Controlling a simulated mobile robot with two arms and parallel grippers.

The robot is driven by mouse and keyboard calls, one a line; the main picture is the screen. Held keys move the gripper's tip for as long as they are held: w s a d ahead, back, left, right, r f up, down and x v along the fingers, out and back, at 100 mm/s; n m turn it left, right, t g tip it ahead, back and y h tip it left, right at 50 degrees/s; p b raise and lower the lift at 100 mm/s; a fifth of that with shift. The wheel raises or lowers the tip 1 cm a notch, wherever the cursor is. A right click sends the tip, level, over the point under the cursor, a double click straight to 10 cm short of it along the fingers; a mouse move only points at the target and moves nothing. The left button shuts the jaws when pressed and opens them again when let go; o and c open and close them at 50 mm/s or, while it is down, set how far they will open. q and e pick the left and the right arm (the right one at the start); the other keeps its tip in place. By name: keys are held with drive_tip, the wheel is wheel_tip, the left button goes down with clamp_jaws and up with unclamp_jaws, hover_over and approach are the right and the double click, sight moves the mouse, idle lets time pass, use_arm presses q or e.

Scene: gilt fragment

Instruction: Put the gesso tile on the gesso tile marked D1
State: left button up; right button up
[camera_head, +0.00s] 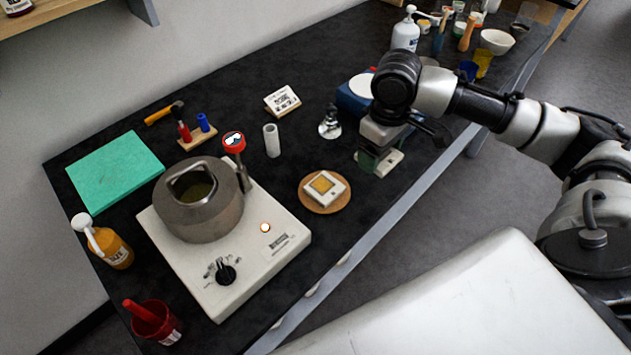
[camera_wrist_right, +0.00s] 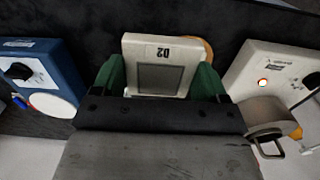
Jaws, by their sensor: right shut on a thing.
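My right gripper (camera_head: 377,162) is shut on a white gesso tile (camera_head: 387,164) above the front part of the dark table. In the right wrist view the held tile (camera_wrist_right: 160,52) has a grey square and the mark D2, between green fingers (camera_wrist_right: 157,78). Another white tile (camera_head: 338,187) with a golden square lies on a round cork disc (camera_head: 310,203), to the left of my gripper. Its mark is too small to read. In the right wrist view only the disc's edge (camera_wrist_right: 209,48) shows behind the held tile. My left gripper is not in view.
A white hotplate (camera_head: 285,248) with a metal pot (camera_head: 200,222) stands left of the disc. A grey tube (camera_head: 272,140), a small metal item (camera_head: 329,122) and a white labelled block (camera_head: 282,100) stand behind. A blue device (camera_head: 352,99) is behind my gripper.

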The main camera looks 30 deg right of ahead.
sight(325, 187)
drive_tip(key=w+a+f, duration=0.1)
drive_tip(key=a+f, duration=0.1)
drive_tip(key=w+a+f, duration=0.2)
drive_tip(key=a, duration=0.1)
drive_tip(key=w+a+f+p, duration=0.1)
drive_tip(key=w+a+f, duration=0.1)
drive_tip(key=a, duration=0.1)
drive_tip(key=shift+w+a, duration=0.2)
drive_tip(key=shift+w, duration=0.05)
drive_tip(key=shift+w+a+f, duration=0.1)
drive_tip(key=shift+a+f, duration=0.05)
drive_tip(key=shift+a, duration=0.05)
drive_tip(key=shift+f, duration=0.3)
wheel_tip(325, 187, down, 3)
drive_tip(key=shift+f+p, duration=0.15)
drive_tip(key=shift+p, duration=0.25)
drive_tip(key=shift+f, duration=0.15)
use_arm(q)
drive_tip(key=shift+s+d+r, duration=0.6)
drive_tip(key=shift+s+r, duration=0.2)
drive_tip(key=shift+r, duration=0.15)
